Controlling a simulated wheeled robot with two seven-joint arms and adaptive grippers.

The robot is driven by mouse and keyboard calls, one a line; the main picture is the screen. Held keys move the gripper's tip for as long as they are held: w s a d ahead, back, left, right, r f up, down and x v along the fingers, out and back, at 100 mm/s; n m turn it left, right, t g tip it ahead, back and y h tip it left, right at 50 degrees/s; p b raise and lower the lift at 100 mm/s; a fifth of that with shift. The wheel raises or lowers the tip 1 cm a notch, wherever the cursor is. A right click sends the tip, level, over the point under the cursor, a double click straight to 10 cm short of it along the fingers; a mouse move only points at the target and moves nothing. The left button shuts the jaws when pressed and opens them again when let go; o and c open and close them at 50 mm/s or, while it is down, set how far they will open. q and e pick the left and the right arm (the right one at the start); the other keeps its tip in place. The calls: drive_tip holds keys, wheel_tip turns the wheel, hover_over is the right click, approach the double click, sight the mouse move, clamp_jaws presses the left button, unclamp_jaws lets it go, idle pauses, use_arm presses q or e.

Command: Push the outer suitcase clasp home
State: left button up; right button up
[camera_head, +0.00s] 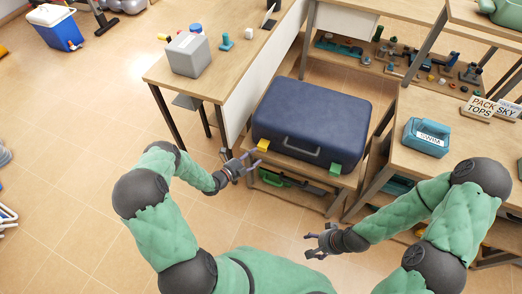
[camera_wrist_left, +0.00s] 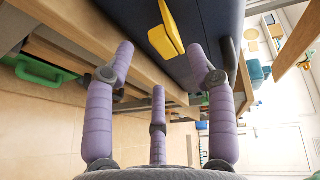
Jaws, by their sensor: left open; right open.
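A dark blue suitcase (camera_head: 312,115) lies flat on a low wooden shelf, its handle (camera_head: 299,150) facing me. A yellow clasp (camera_head: 263,145) sits at the left of its front edge and a green clasp (camera_head: 335,168) at the right. My left gripper (camera_head: 246,163) is open, just left of and below the yellow clasp. In the left wrist view the yellow clasp (camera_wrist_left: 166,38) shows beyond the open, empty fingers (camera_wrist_left: 160,60); I see no contact. Whether either clasp is fully closed I cannot tell. My right gripper (camera_head: 312,243) is open and empty, lower right, away from the suitcase.
A wooden table (camera_head: 235,80) with a grey container (camera_head: 188,54) stands left of the suitcase. A bench (camera_head: 465,140) with a blue case (camera_head: 427,137) stands at right. A green object (camera_head: 275,179) lies on the shelf below. The tiled floor at left is mostly clear.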

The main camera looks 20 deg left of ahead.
sight(262, 150)
use_arm(q)
drive_tip(key=b+x, duration=0.1)
drive_tip(key=x, duration=0.5)
drive_tip(key=shift+b, duration=0.3)
drive_tip(key=c, duration=1)
